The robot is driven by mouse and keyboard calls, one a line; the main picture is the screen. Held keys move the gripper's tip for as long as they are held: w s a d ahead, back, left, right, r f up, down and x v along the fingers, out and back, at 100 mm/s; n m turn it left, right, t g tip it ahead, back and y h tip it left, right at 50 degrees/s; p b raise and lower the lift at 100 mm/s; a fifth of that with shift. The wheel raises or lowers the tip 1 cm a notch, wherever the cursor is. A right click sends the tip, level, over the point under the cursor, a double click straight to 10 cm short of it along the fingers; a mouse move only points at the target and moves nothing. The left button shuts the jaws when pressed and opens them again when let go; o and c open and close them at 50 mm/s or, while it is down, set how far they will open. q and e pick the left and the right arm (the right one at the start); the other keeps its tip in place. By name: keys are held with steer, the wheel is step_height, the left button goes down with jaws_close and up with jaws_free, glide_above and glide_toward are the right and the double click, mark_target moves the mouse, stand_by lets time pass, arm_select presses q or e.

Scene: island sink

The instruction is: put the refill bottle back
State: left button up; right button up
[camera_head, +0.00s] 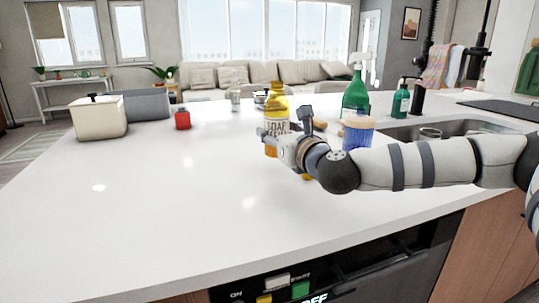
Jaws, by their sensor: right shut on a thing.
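The refill bottle (276,112) is yellow-orange with a pale label bearing dark lettering. It is upright over the white island top, left of the sink. My right gripper (277,146) is shut on its lower part, reaching in from the right. The gripper and wrist hide part of the bottle's right side. I cannot tell whether its base touches the counter. My left gripper is not in the view.
A green spray bottle (356,95) and a green pump bottle (400,101) stand by the sink (460,127). A red jar (182,119) and a cream canister (98,118) are at left. The front left counter is clear.

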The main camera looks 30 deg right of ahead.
mark_target(273, 148)
steer(key=shift+w+a+f, duration=0.1)
steer(key=shift+w+f, duration=0.2)
steer(key=shift+f, duration=0.05)
steer(key=f, duration=0.2)
steer(key=shift+w+f+b, duration=0.3)
steer(key=shift+f+b, duration=0.05)
steer(key=shift+b, duration=0.05)
steer(key=shift+f, duration=0.3)
steer(key=shift+f, duration=0.3)
steer(key=o, duration=1.3)
steer(key=shift+r, duration=0.1)
steer(key=shift+c, duration=0.2)
steer(key=shift+r, duration=0.1)
